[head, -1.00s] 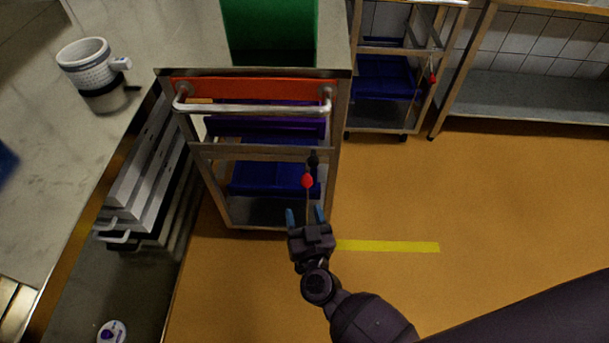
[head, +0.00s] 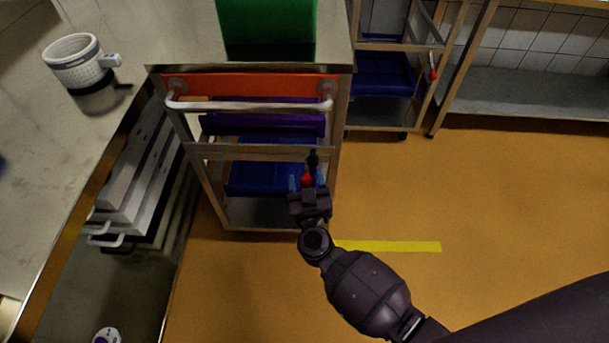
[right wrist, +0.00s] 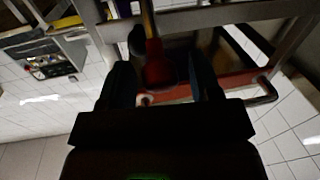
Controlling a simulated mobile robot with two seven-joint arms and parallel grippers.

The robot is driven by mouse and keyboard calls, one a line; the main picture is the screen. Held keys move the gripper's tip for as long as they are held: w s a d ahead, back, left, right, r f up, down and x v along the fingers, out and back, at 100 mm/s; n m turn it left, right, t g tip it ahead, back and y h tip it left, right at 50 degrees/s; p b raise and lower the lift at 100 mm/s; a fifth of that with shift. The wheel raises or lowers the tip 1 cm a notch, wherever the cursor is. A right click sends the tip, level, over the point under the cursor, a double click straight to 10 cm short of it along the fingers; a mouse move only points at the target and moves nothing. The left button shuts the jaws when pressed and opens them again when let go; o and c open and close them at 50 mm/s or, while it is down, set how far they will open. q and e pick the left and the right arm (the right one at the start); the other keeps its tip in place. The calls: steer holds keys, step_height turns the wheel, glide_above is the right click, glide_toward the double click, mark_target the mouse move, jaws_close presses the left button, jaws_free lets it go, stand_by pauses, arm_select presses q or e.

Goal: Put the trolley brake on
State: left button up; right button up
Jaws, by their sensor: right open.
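The trolley (head: 338,150) stands in front of me, with an orange-red panel and a pale push handle (head: 250,106) at its near end. The brake lever has a red knob (head: 306,179) and a black part (head: 313,160) above it, at the trolley's right front. My right gripper (head: 308,183) is open, its blue fingertips on either side of the red knob. In the right wrist view the red knob (right wrist: 158,68) lies between the two open fingers (right wrist: 160,85); whether they touch it I cannot tell. My left gripper is out of view.
A second trolley (head: 385,128) stands behind. The orange floor to the right is open, with a yellow line (head: 390,246).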

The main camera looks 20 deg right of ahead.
steer(key=shift+w+d, duration=0.1)
steer(key=shift+w, duration=0.65)
jaws_close()
